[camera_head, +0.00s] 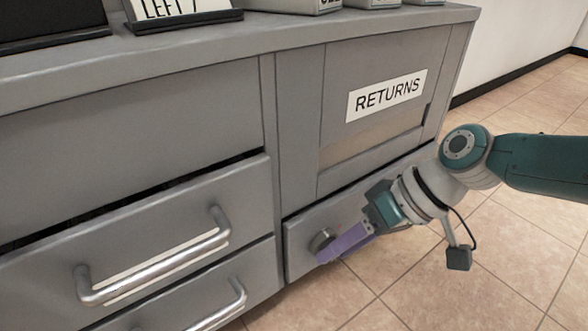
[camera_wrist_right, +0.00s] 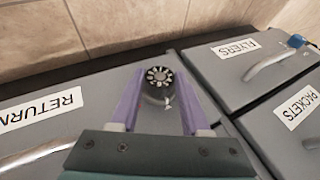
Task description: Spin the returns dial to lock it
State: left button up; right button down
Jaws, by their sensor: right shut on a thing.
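The returns dial (camera_head: 322,240) is a small round grey knob on the drawer front (camera_head: 300,258) below the RETURNS label (camera_head: 387,95). My right gripper (camera_head: 330,250) reaches in from the right, with its purple fingers at the dial and partly covering it. I cannot read a dial setting. My left gripper is not in view.
Drawers with bar handles (camera_head: 155,268) lie left of the dial. The cabinet top (camera_head: 270,30) carries signs and boxes. The tiled floor (camera_head: 510,240) is clear at right. FLYERS (camera_wrist_right: 235,47) and PACKETS (camera_wrist_right: 298,106) labels show in the wrist view.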

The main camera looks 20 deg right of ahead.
jog(key=shift+d+f+y, duration=0.1)
jog(key=shift+y, duration=0.3)
dwell(0.5)
jog(key=shift+c, duration=1.9)
grip_release()
jog(key=p+v, duration=0.6)
jog(key=v, duration=0.4)
jog(key=shift+p, duration=0.4)
jog(key=shift+w, duration=0.1)
